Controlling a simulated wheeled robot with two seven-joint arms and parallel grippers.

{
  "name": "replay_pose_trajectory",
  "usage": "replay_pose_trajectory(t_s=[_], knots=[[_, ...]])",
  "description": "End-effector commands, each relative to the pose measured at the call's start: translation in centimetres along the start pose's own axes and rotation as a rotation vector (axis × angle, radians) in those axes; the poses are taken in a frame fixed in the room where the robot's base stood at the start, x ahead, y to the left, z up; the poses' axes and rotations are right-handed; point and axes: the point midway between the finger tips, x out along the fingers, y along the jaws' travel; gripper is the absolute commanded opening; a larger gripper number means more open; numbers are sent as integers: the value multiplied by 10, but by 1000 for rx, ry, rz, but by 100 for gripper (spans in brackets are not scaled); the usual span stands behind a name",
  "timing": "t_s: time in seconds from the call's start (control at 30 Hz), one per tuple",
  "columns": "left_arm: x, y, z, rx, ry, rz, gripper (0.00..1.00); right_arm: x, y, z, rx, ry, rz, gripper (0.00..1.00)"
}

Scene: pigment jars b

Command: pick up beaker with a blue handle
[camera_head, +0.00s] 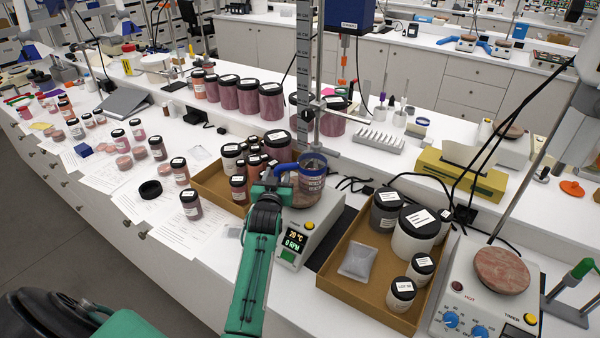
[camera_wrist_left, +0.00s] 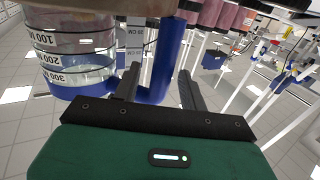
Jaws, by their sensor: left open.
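The clear beaker (camera_head: 312,184) with a blue handle (camera_head: 287,170) stands upright on a stirrer with a lit display. Its graduation marks show at the left of the left wrist view (camera_wrist_left: 75,55). My left gripper (camera_head: 272,186) is at the handle side of the beaker. In the left wrist view the jaws (camera_wrist_left: 160,88) are open, one finger on each side of the blue handle (camera_wrist_left: 158,75). I cannot tell whether either finger touches it. My right gripper is not in view.
The stirrer (camera_head: 304,232) has a metal stand (camera_head: 303,80) behind it. A cardboard tray (camera_head: 207,184) of jars lies to the left, and another tray (camera_head: 345,285) with jars to the right. A hotplate (camera_head: 502,270) stands at the far right. Dark cables run behind the stirrer.

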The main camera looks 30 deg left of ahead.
Motion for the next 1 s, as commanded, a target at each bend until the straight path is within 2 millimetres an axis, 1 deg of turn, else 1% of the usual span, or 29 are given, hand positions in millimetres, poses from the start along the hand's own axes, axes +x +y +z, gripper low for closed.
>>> replay_pose_trajectory(t_s=[0.17, 0.2, 0.37, 0.4, 0.43, 0.83, 0.97, 1.0], knots=[[0, 0, 0, 0, 0, 0, 43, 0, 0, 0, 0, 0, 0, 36], [0, 0, 0, 0, 0, 0, 41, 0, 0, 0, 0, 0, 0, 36], [0, 0, 0, 0, 0, 0, 9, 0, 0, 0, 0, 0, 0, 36], [0, 0, 0, 0, 0, 0, 2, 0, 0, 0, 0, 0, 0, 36], [0, 0, 0, 0, 0, 0, 0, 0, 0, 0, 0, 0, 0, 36], [0, 0, -3, -1, 4, 0, 0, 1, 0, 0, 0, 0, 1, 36], [1, 0, -12, -1, 6, 0, 0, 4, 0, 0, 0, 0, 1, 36], [1, 0, -17, -1, 8, -1, 0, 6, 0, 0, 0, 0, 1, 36]])
